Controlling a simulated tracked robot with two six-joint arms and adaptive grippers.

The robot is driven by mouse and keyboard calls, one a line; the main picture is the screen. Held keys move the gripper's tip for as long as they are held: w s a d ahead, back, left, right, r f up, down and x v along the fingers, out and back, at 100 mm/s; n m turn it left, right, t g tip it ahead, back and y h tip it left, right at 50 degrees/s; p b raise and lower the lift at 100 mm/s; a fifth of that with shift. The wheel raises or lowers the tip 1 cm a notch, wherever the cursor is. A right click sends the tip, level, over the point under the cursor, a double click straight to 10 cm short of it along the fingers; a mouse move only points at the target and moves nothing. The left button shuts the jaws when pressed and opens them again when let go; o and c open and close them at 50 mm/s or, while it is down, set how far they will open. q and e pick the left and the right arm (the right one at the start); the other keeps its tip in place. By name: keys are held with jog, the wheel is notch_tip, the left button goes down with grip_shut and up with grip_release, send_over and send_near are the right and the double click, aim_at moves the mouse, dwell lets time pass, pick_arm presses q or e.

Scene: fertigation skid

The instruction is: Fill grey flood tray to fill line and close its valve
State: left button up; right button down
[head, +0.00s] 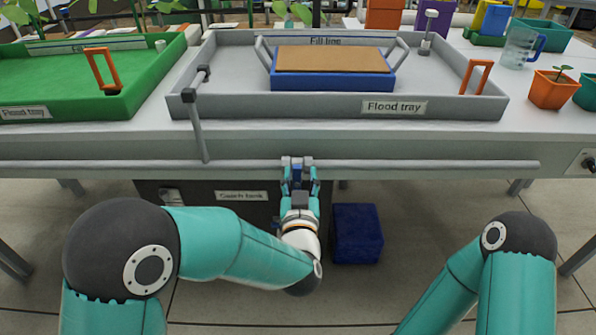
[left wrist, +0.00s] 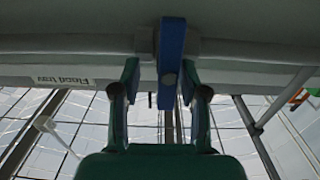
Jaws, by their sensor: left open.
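The grey flood tray (head: 250,104) stands on the bench. A "Fill line" mark (head: 325,41) shows on its far inner wall. I cannot make out a water level in it. A valve (head: 297,161) sits on the grey pipe below the tray's front edge. My left gripper (head: 299,174) is just below the valve. In the left wrist view, the valve's blue handle (left wrist: 171,50) stands between the two fingers of my left gripper (left wrist: 160,82). The gripper is open, with gaps on both sides. My right arm shows at lower right, but its gripper is out of view.
A green flood tray (head: 125,75) stands at left. A grey pipe (head: 420,164) runs along the bench front. Below are a dark tank (head: 240,211) and a blue box (head: 357,234).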

pick_arm(q)
jog(key=shift+a, duration=0.3)
jog(key=shift+c, duration=0.5)
grip_shut()
jog(key=shift+d, duration=0.1)
jog(key=n+b, duration=0.1)
jog(key=b, duration=0.1)
jog(key=shift+a+f+n+b, duration=0.2)
jog(key=shift+a+n+b, duration=0.1)
jog(key=shift+n, duration=0.1)
jog(key=n+b, duration=0.3)
jog(key=b, duration=0.1)
jog(key=shift+a+f+n, duration=0.1)
jog(key=shift+a+n, duration=0.05)
jog(key=shift+n, duration=0.15)
jog(key=shift+a+n+b, duration=0.15)
jog(key=shift+n+b, duration=0.95)
jog(key=shift+b, duration=0.25)
